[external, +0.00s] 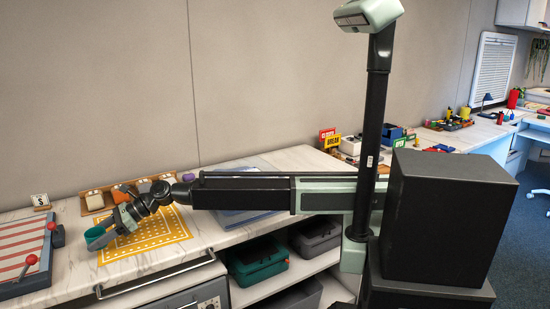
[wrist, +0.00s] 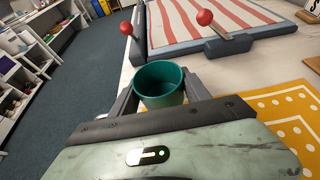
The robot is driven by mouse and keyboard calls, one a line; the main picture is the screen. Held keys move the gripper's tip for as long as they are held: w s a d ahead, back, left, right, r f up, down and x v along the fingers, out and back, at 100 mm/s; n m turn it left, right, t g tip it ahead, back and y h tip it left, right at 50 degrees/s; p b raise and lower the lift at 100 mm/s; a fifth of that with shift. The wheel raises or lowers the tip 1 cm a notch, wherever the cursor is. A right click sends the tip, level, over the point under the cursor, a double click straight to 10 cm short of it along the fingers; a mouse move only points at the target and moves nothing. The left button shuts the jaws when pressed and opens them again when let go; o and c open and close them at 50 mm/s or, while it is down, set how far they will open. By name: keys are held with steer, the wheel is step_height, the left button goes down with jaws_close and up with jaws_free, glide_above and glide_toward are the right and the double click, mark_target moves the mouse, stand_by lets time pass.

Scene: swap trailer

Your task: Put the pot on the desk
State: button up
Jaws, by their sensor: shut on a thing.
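The teal pot (wrist: 160,88) is between the fingers of my gripper (wrist: 160,98) in the wrist view, with its open top towards the camera. In the external view the pot (external: 97,237) is at the end of my arm, over the left part of the counter. My gripper (external: 113,229) is shut on it. I cannot tell whether the pot touches the counter. A blue desk (external: 540,135) shows at the far right edge of the external view, well away from my gripper.
The marble counter (external: 215,238) holds a yellow patterned mat (external: 155,235) and a red-striped board with red-knobbed levers (external: 22,245). Dark bins (external: 258,258) stand on the shelf below. Toys and boxes (external: 345,145) crowd the counter further right. Blue floor (wrist: 75,70) is open beyond the counter edge.

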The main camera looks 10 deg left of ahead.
steer(key=d, duration=0.2)
steer(key=w+d, duration=0.1)
steer(key=d, duration=0.2)
steer(key=w+d, duration=0.1)
steer(key=d, duration=0.2)
steer(key=shift+w+r+p, duration=0.15)
steer(key=shift+r+p, duration=0.15)
steer(key=shift+r, duration=0.1)
step_height(320, 180, up, 9)
steer(key=p, duration=0.9)
step_height(320, 180, down, 9)
steer(key=b, duration=0.9)
steer(key=shift+f, duration=0.15)
steer(key=shift+r, duration=0.25)
steer(key=b, duration=0.1)
glide_above(79, 256)
steer(key=shift+d+f, duration=0.25)
steer(key=shift+f, duration=0.45)
steer(key=f+b, duration=0.4)
steer(key=shift+a, duration=0.25)
steer(key=shift+r, duration=0.25)
steer(key=shift+f, duration=0.15)
